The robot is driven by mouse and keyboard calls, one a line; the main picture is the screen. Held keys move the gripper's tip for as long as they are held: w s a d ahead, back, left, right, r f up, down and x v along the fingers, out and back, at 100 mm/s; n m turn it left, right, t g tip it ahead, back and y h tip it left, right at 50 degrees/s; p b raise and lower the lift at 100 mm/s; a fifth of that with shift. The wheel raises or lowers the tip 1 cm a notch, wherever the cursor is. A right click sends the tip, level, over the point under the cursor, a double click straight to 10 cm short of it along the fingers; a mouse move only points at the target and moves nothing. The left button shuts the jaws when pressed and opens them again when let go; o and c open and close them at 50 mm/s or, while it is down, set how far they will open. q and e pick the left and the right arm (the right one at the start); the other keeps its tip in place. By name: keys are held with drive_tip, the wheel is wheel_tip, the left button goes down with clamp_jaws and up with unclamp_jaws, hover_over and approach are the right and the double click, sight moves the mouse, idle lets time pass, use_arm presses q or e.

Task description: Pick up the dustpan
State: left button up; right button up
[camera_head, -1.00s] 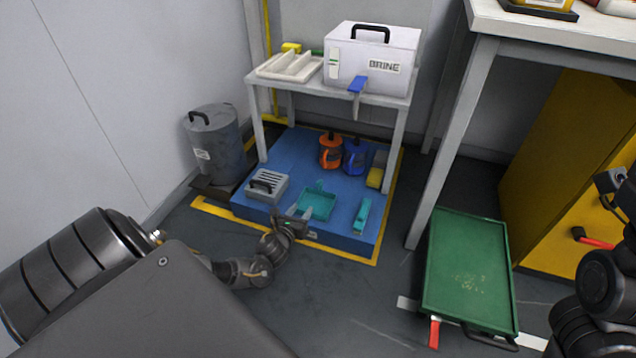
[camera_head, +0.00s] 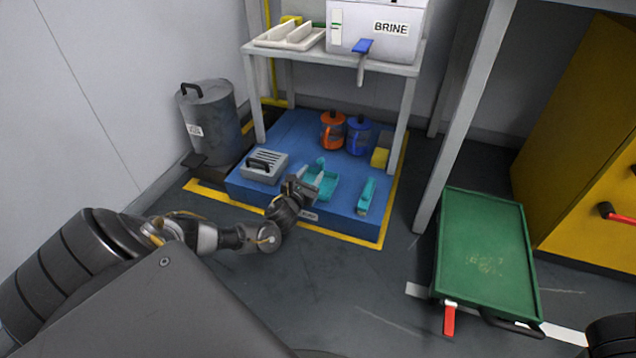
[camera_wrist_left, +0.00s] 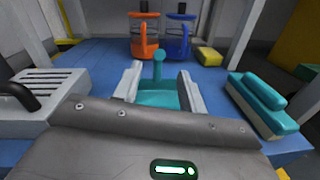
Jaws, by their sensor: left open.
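The teal dustpan (camera_head: 324,186) lies on the blue platform under the small grey table. Its round-ended handle (camera_wrist_left: 158,67) points away from my wrist, toward the platform's back. My left gripper (camera_head: 311,179) is open above the dustpan's near part. In the left wrist view, the two pale fingers (camera_wrist_left: 159,86) stand on either side of the dustpan (camera_wrist_left: 157,98), with the handle between and beyond them. I cannot tell whether they touch it. The wrist housing hides the pan's near part. My right gripper is out of view.
A teal brush (camera_head: 366,196) lies right of the dustpan, and a grey slotted box (camera_head: 264,167) lies left. Orange (camera_head: 333,131) and blue (camera_head: 358,136) containers and a yellow block (camera_head: 380,157) stand behind. Table legs rise around the platform. A green cart (camera_head: 487,250) stands right.

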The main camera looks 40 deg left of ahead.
use_arm(q)
drive_tip(key=shift+b+x, duration=2.2)
drive_tip(key=shift+b, duration=0.15)
drive_tip(key=shift+w+a, duration=0.2)
drive_tip(key=shift+w, duration=0.05)
drive_tip(key=shift+w+r, duration=0.1)
drive_tip(key=shift+r, duration=0.05)
clamp_jaws()
